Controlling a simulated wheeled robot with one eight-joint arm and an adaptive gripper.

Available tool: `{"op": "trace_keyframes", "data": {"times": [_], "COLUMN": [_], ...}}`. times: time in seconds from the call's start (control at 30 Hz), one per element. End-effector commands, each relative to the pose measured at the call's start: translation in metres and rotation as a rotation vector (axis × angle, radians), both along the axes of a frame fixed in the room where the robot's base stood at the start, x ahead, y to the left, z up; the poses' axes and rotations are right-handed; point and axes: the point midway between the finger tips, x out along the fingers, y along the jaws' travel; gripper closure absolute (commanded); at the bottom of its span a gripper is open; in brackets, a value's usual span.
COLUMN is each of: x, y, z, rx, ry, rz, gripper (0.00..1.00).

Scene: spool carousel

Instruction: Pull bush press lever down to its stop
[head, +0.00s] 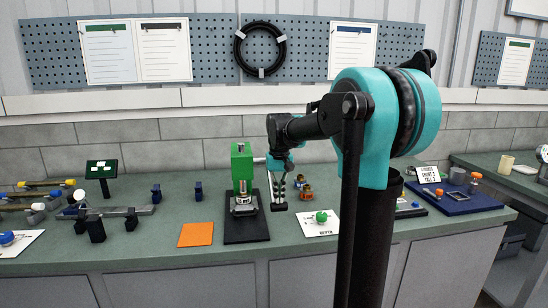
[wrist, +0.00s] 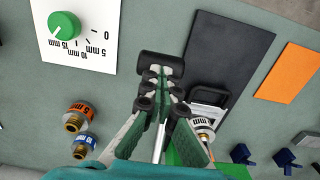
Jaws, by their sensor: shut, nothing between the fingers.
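The bush press is a green upright (head: 242,165) on a black base (head: 246,230), with a metal seat (head: 243,203) at its foot. In the wrist view my gripper (wrist: 160,68) is shut and empty. A pale rod (wrist: 159,142), probably the lever, shows between the finger linkages.
Two bushes with orange (wrist: 79,110) and blue (wrist: 85,140) bands stand right of the press. A card with a green knob (head: 321,217) lies in front of them. An orange mat (head: 196,234) lies left of the base. Small blue blocks (head: 198,191) stand further left.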

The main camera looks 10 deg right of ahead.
Motion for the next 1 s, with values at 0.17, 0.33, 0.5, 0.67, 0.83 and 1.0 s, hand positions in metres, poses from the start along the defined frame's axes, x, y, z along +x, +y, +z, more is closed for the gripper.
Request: {"op": "trace_keyframes", "data": {"times": [0.17, 0.33, 0.5, 0.67, 0.83, 1.0], "x": [-0.002, -0.009, -0.015, -0.022, -0.028, -0.031], "y": [0.000, 0.000, 0.000, 0.000, 0.000, 0.000], "z": [0.005, 0.022, 0.039, 0.055, 0.071, 0.078], "rx": [0.000, 0.000, 0.000, 0.000, 0.000, 0.000], "ry": [0.000, 0.000, 0.000, 0.000, 0.000, 0.000], "rz": [0.000, 0.000, 0.000, 0.000, 0.000, 0.000], "gripper": [1.00, 1.00, 1.00, 1.00, 1.00, 1.00]}}
